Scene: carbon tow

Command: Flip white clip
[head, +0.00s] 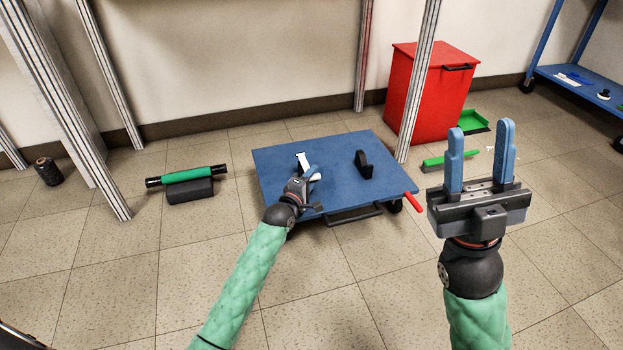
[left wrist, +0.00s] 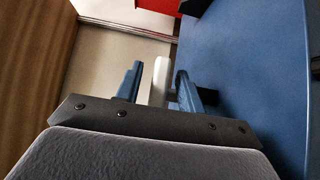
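A white piece, likely the white clip (head: 303,158), stands on the blue cart top (head: 345,200) near its left side, with a dark part beside it. More white shows at my left gripper (head: 310,173), which partly hides it. I cannot tell whether both are one thing. In the left wrist view the white piece (left wrist: 159,80) is between the fingers of my left gripper (left wrist: 157,85). The fingers are apart, with narrow gaps showing beside it. My right gripper (head: 481,130) is open and empty, raised at the right of the head view.
A black holder (head: 364,165) stands on the cart's right half. A red bin (head: 430,95) stands behind, beside a metal post (head: 417,80).

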